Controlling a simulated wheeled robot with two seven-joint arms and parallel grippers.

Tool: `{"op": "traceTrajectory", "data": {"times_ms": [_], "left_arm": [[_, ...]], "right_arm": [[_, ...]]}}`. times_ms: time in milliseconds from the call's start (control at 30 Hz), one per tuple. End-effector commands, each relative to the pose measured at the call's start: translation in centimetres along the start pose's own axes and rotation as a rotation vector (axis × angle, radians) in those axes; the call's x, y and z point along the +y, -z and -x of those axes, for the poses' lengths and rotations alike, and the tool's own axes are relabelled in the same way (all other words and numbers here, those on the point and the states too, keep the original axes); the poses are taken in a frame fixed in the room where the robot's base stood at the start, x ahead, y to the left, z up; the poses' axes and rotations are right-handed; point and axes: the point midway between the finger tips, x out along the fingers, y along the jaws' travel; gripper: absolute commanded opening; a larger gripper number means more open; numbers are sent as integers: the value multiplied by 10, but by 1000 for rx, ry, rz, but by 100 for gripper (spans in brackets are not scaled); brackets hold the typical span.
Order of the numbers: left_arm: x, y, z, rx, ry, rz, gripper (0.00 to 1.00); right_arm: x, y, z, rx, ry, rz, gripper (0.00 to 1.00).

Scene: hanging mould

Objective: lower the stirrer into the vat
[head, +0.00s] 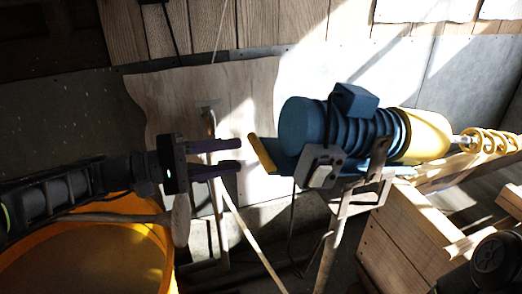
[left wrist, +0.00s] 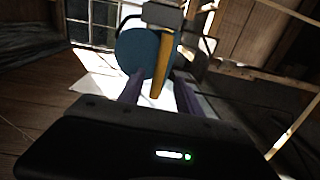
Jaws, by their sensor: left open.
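The stirrer has a blue ribbed motor (head: 320,125), a yellow cone (head: 424,135) and a yellow spiral end (head: 490,141). It lies tilted on a metal stand (head: 345,205), its spiral pointing right. A yellow lever (head: 262,154) sticks out at its left end. My left gripper (head: 240,155) is open, its purple fingers pointing at the lever, with a small gap. In the left wrist view the lever (left wrist: 162,65) appears between the finger lines, in front of the blue motor end (left wrist: 135,50). The orange vat (head: 150,212) is at the lower left, partly under my left arm.
A pale board (head: 165,95) leans behind the gripper. A thin pale stick (head: 250,235) slants down between vat and stand. A wooden paddle (head: 180,220) shows at the vat's rim.

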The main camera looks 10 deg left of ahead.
Motion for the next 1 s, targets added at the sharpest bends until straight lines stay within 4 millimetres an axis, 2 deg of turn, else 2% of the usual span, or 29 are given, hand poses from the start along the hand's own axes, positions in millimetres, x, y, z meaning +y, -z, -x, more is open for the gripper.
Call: {"op": "traceTrajectory", "data": {"times_ms": [400,500,833,1000], "left_arm": [[1,-1,-60,-4,1,4,41],[0,0,-68,-1,1,2,41],[0,0,-71,0,1,2,41],[0,0,-71,0,1,2,27]], "right_arm": [[-5,0,13,-1,0,0,36],[-6,0,14,-1,0,0,36],[-6,0,14,-1,0,0,36],[-6,0,14,-1,0,0,36]]}}
